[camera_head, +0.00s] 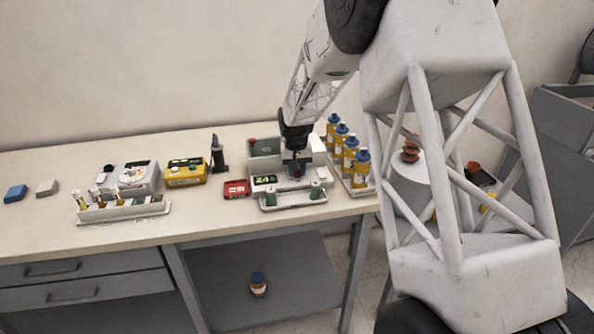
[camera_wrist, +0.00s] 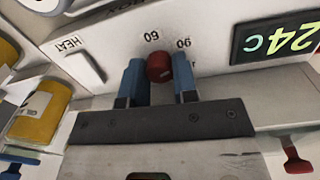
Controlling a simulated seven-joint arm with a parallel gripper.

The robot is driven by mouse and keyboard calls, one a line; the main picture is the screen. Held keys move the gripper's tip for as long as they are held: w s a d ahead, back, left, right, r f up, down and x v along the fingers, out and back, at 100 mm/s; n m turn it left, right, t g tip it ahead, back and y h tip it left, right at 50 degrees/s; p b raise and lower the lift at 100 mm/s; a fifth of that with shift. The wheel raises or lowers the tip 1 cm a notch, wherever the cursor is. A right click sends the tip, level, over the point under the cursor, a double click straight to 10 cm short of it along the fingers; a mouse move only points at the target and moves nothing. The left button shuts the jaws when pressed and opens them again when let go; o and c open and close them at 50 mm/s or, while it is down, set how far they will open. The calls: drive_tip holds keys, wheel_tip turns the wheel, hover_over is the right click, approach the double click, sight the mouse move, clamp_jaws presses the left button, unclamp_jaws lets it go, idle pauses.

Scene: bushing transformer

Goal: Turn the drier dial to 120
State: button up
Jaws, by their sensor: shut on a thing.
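The drier (camera_head: 264,148) is a pale box on the bench, with a green "24 C" display (camera_wrist: 278,41) on its front; the display also shows in the head view (camera_head: 265,180). Its red dial (camera_wrist: 159,67) sits among printed marks; 60 and 90 are readable, and another mark beyond 90 is mostly hidden. My gripper (camera_wrist: 159,80) has its blue fingertips on either side of the dial and is shut on it. In the head view my gripper (camera_head: 297,168) is at the drier's front. I cannot tell which mark the dial points to.
A HEAT switch (camera_wrist: 80,64) is beside the dial. Several yellow bottles with blue caps (camera_head: 350,152) stand close to the right of the drier. A tray with green-topped items (camera_head: 292,200) lies in front. A red meter (camera_head: 236,188) and a yellow meter (camera_head: 185,173) are to the left.

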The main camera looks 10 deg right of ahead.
drive_tip(key=shift+m, duration=0.3)
drive_tip(key=o, duration=0.7)
drive_tip(key=shift+c, duration=0.2)
drive_tip(key=shift+a+r, duration=0.1)
drive_tip(key=shift+r, duration=3.75)
